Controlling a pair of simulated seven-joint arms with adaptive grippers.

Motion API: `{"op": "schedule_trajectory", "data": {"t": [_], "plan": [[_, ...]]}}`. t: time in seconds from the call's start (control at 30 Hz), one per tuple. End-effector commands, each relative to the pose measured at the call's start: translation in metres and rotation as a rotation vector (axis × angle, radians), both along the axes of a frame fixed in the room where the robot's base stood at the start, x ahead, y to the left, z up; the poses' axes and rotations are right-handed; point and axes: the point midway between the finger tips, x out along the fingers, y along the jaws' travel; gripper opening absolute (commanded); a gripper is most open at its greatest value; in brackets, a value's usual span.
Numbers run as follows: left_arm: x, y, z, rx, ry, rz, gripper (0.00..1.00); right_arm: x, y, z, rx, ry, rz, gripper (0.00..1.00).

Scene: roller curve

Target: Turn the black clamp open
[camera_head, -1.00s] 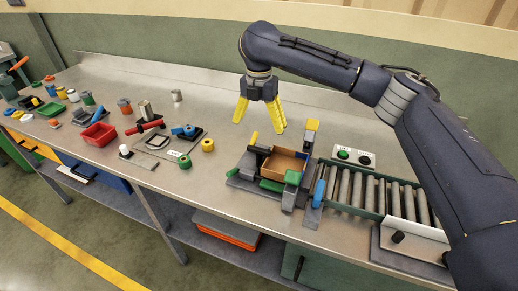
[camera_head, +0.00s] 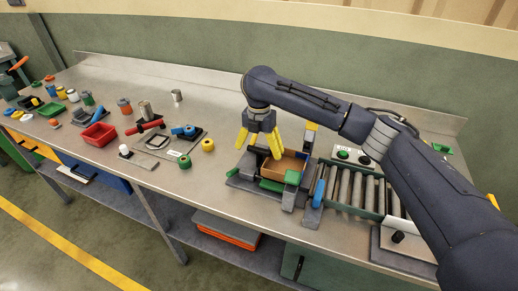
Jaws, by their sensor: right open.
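I cannot make out for certain which part is the black clamp. The clamping fixture (camera_head: 245,185) is a dark grey frame with green, yellow and blue parts around an orange-brown box (camera_head: 290,166). My right gripper (camera_head: 259,150) has yellow fingers spread apart, pointing down. It is empty and hangs over the back left side of the fixture, hiding part of it. I cannot tell whether it touches anything. A black knob (camera_head: 397,237) sits on a grey plate at the front right. My left gripper is not in view.
A roller conveyor (camera_head: 352,190) stands right of the fixture, with a button box (camera_head: 341,156) behind it. Bare bench shows between these and the fixture.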

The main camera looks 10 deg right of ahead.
Motion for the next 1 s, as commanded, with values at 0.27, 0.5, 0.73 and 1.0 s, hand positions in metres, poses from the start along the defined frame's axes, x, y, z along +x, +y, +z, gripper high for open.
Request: {"op": "schedule_trajectory", "data": {"t": [0.27,0.5,0.73,1.0], "plan": [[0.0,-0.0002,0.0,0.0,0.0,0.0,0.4,-0.0001,0.0,0.0001,0.0,0.0,0.0,0.85],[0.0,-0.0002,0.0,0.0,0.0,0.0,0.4,0.0,-0.0001,0.0001,0.0,0.0,0.0,0.57],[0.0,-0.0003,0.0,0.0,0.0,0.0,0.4,0.0001,-0.0003,0.0002,0.0,0.0,-0.001,0.39],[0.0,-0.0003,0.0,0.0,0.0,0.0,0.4,0.0003,-0.0009,0.0005,-0.001,0.0,-0.064,0.38]]}}
